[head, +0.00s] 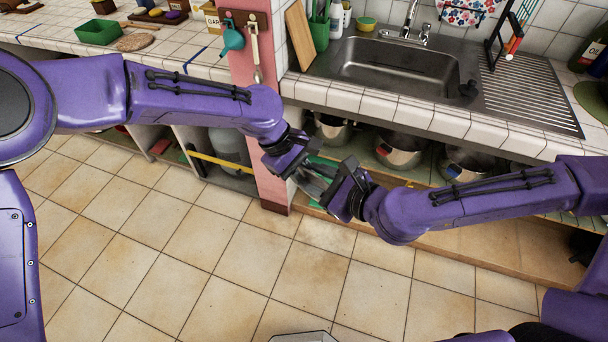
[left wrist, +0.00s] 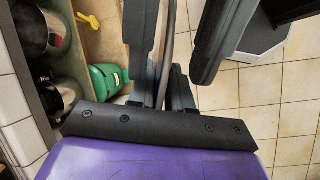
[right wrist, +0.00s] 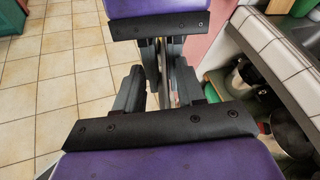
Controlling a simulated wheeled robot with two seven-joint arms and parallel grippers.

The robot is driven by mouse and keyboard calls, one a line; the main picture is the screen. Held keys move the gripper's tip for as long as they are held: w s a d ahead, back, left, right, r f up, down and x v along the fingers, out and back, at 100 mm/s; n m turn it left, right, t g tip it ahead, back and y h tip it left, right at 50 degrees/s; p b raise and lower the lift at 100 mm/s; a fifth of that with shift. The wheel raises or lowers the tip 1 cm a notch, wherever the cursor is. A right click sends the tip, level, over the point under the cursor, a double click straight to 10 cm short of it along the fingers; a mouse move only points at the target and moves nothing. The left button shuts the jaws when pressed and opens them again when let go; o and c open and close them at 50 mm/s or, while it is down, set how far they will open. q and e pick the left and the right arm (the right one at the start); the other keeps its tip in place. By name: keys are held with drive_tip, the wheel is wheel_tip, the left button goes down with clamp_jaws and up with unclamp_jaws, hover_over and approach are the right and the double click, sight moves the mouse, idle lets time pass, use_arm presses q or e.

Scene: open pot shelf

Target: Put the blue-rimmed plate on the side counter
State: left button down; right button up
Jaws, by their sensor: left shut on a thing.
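The plate (head: 314,184) shows as a grey, narrow shape between my two grippers in the head view, tilted and partly covered. In the left wrist view it is a thin grey edge (left wrist: 170,45); I cannot make out a blue rim. My left gripper (head: 284,163) is shut on the plate and holds it in front of the lower shelf. My right gripper (head: 345,190) faces it from the other side, its fingers apart with the plate's edge near them. Whether they touch the plate I cannot tell.
A tiled counter (head: 55,50) at the left bears a green tray (head: 98,32) and a round mat (head: 136,42). A pink post (head: 270,180) parts it from the sink counter (head: 400,105). Pots (head: 400,150) stand on the shelf below. The floor is clear.

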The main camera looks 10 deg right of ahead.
drive_tip(key=m, duration=0.4)
drive_tip(key=shift+w+d+r+m+g, duration=0.15)
drive_tip(key=shift+d+r+m+g, duration=0.15)
drive_tip(key=shift+d+r, duration=0.05)
drive_tip(key=w+d+f+n+g, duration=0.2)
drive_tip(key=w+d+f+n, duration=0.35)
drive_tip(key=d+f, duration=0.2)
drive_tip(key=w+d+f+n+g, duration=0.1)
drive_tip(key=w+d+f+n, duration=0.3)
drive_tip(key=d+f+n, duration=0.3)
drive_tip(key=s+d+f+n+g+h, duration=0.2)
drive_tip(key=s+f+n+g+h, duration=0.3)
drive_tip(key=s+f, duration=0.8)
drive_tip(key=s+d+n+h, duration=0.2)
drive_tip(key=s+d+h, duration=0.1)
drive_tip(key=s, duration=0.6)
drive_tip(key=s+d+f+n+t+h, duration=0.1)
drive_tip(key=s+d+n+h, duration=0.1)
drive_tip(key=s, duration=0.8)
drive_tip(key=shift+d+f+h, duration=0.2)
drive_tip(key=shift+d+h, duration=0.5)
drive_tip(key=shift+h, duration=0.4)
